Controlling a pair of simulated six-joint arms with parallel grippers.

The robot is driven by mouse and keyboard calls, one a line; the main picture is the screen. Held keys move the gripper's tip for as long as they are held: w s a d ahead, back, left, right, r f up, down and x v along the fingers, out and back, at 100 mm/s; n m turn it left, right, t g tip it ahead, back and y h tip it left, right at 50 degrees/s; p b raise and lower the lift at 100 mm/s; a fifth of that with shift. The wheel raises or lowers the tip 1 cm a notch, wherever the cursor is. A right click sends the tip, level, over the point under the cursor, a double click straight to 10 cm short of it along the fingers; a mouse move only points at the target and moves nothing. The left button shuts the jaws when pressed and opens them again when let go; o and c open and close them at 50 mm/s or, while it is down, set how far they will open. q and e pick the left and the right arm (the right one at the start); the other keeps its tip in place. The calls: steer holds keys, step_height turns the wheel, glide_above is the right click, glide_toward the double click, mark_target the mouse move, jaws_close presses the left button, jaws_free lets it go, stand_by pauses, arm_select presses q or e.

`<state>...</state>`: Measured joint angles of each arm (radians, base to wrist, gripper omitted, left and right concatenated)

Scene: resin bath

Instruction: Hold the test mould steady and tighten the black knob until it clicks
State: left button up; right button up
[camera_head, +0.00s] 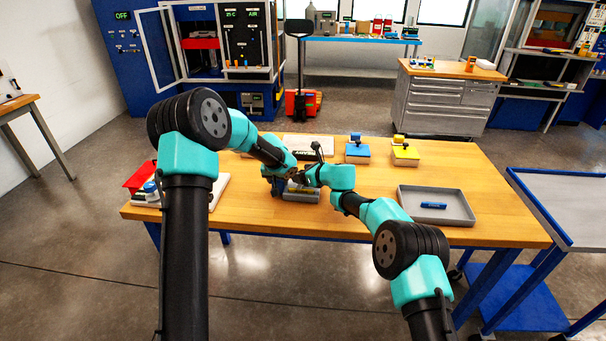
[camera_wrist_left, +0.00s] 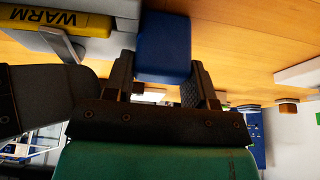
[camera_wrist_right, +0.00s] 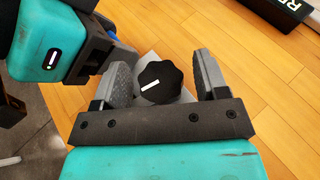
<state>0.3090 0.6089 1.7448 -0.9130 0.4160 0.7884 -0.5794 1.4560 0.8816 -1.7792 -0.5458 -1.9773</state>
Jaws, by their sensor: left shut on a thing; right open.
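The black knob (camera_wrist_right: 160,80), lobed with a white line on its top, sits between the fingers of my right gripper (camera_wrist_right: 166,78) in the right wrist view. That gripper is open, one finger on each side of the knob. Under the knob a grey part of the test mould (camera_wrist_right: 150,60) shows. My left gripper (camera_wrist_left: 162,85) is shut on a blue block (camera_wrist_left: 163,45), which seems to be part of the mould. In the head view the blue part (camera_head: 278,187) shows beside my grippers. My arms hide most of the mould and knob there.
A grey block with a yellow WARM label (camera_wrist_left: 60,20) is close to my left gripper. A grey tray (camera_head: 402,204) holds a blue piece (camera_head: 433,205) at right. A blue (camera_head: 357,153) and a yellow block (camera_head: 405,155) stand behind.

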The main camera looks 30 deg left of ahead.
steer(key=c, duration=0.9)
steer(key=shift+r+m+t, duration=0.15)
steer(key=shift+m+t, duration=0.35)
steer(key=shift+t, duration=0.1)
steer(key=shift+w+m+t+h, duration=0.1)
steer(key=shift+m+t+h, duration=0.5)
steer(key=shift+m+t, duration=0.8)
steer(key=shift+t, duration=0.1)
steer(key=o, duration=0.9)
steer(key=shift+d, duration=0.1)
steer(key=v, duration=1.2)
